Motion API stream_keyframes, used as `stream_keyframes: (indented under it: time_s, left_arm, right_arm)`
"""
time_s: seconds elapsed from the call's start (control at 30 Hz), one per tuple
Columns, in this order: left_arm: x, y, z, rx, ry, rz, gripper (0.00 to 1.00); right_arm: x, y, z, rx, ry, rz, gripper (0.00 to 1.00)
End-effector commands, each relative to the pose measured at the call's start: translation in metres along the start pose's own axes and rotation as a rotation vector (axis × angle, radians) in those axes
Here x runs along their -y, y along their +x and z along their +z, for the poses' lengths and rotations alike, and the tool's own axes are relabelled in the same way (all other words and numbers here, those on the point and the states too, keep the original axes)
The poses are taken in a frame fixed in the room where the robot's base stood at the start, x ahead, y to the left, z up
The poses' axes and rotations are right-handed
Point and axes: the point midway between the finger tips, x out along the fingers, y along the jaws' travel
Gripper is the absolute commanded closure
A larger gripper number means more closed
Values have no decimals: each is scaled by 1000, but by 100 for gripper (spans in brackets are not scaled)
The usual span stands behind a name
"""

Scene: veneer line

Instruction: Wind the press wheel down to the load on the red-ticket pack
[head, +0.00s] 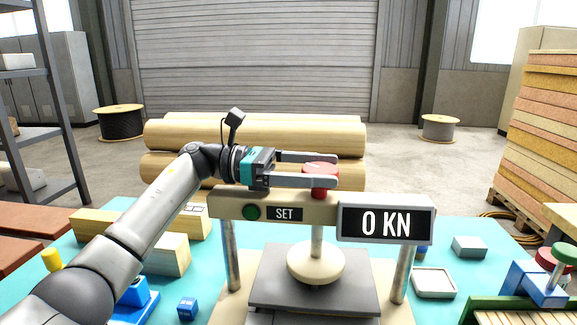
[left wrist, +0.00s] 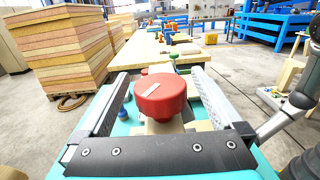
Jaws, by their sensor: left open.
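The press wheel (head: 320,180) is a red knob on top of the press's beige crossbeam (head: 322,205). My left gripper (head: 334,169) is open, with one finger on each side of the wheel. In the left wrist view the wheel (left wrist: 160,95), with a pale mark on top, sits between the two fingers; contact cannot be told. The display (head: 385,224) reads 0 KN. A green button (head: 252,213) is beside the SET label. Below, a cream round foot (head: 315,262) rests on or just above a dark grey plate (head: 275,275). I cannot make out a red ticket. My right gripper does not show.
Wood blocks (head: 165,255) and small blue items (head: 187,308) lie left of the press on the teal bench top (head: 475,215). A white tray (head: 433,282) and a grey block (head: 469,246) lie right. A blue device (head: 540,283) stands at the right edge.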

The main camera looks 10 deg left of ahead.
Motion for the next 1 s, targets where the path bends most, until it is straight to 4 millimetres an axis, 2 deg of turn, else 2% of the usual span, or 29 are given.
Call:
stream_keyframes:
  time_s: [0.17,0.4,0.57,0.8,1.0]
  left_arm:
    - [-1,-34,1,-1,-2,7,0]
    - [-1,-94,1,-1,-2,6,0]
    - [0,-123,1,0,-2,3,0]
    - [0,-142,0,-1,0,0,0]
    - [0,-145,-1,-1,0,-2,0]
  right_arm:
    - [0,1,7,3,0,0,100]
    - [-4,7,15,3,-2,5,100]
    - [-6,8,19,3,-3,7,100]
    - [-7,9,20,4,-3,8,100]
    - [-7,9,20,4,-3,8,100]
